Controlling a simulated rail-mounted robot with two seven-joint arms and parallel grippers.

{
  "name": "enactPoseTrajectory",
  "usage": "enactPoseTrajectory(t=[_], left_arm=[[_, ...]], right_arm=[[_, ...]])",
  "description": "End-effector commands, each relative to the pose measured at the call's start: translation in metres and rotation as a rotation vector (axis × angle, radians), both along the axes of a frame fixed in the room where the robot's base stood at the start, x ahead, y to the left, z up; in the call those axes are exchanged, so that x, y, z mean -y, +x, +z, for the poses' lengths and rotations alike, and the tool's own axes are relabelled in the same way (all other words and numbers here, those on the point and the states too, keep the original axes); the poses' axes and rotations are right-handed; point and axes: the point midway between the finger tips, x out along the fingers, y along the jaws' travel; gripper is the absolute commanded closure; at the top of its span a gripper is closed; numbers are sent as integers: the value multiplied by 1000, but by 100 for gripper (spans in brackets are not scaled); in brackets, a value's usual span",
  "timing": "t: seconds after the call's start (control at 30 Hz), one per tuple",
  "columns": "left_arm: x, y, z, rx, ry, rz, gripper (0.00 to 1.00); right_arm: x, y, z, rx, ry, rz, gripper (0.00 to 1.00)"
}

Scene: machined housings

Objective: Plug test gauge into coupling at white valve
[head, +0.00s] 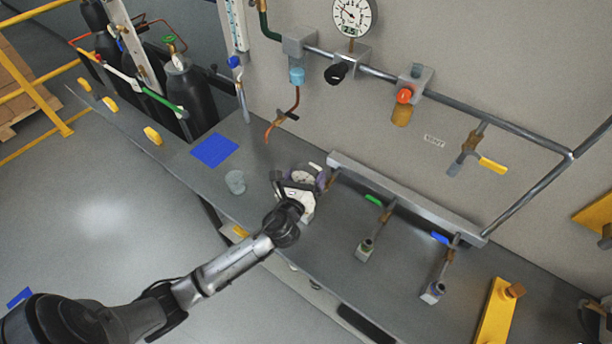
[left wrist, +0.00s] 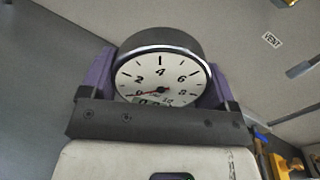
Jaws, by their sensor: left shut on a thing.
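My left gripper (head: 300,184) is over the bench beside the left end of the grey manifold bar (head: 405,198). It is shut on the test gauge (left wrist: 160,76), a round dial with a dark rim and a white face, held between purple fingers in the left wrist view. In the head view the gauge (head: 305,176) is small and partly covered by the gripper. A white handle (head: 316,167), apparently the white valve's, shows just behind it. The coupling at this valve is hidden by my gripper, so I cannot tell whether the gauge touches it. My right gripper is not in view.
The green-handled valve (head: 373,200) and blue-handled valve (head: 440,237) branch off the manifold to the right. A clear cup (head: 235,182) and a blue mat (head: 214,150) are on the bench to the left. A yellow bracket (head: 494,312) stands at lower right.

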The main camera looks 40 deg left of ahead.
Motion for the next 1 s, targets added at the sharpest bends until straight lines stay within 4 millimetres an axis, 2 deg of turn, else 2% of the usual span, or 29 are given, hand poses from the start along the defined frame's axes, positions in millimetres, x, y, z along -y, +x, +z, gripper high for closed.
enactPoseTrajectory(t=[1.0], left_arm=[[0, 0, 0, 1, 0, 0, 47]], right_arm=[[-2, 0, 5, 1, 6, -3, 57]])
